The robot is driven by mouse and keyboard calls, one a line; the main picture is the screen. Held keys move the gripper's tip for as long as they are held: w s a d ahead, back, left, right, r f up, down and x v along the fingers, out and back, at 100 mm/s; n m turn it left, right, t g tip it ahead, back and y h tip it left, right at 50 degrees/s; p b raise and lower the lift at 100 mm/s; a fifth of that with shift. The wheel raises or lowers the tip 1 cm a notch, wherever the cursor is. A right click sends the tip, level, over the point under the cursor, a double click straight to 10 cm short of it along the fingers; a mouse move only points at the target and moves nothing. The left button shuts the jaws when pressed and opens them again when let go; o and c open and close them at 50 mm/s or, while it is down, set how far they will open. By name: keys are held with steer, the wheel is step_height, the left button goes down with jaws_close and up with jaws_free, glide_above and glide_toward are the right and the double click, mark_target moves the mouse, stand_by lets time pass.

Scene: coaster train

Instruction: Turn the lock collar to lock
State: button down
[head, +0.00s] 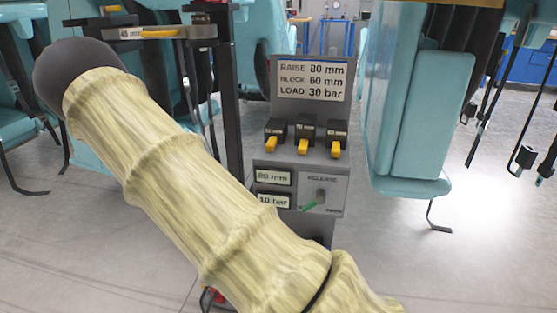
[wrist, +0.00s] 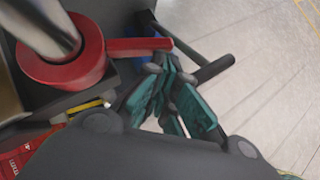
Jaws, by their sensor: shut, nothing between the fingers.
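The lock collar (wrist: 62,68) is a red ring around a silver rod (wrist: 48,27) at the upper left of the wrist view. Its flat red handle (wrist: 140,47) sticks out to the right. My gripper (wrist: 167,66), with teal fingers, is shut and empty. Its fingertips are just below the outer end of the handle; I cannot tell whether they touch it. In the head view my arm crosses the left and lower middle, and neither the collar nor my gripper can be made out there.
In the head view a grey panel (head: 332,187) has a sign (head: 312,81) reading raise 80 mm, block 60 mm, load 30 bar, above yellow-handled levers (head: 304,145). Readouts (head: 274,178) show 80 mm and 10 bar. Teal seats (head: 425,120) stand right. Dark bars lie near my fingers.

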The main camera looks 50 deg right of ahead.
stand_by(0.6)
steer(key=s+a+r+p, duration=0.1)
steer(key=a+r+p, duration=0.4)
steer(key=a, duration=0.6)
steer(key=shift+s+r, duration=0.35)
steer(key=shift+r, duration=0.5)
steer(key=shift+a, duration=0.1)
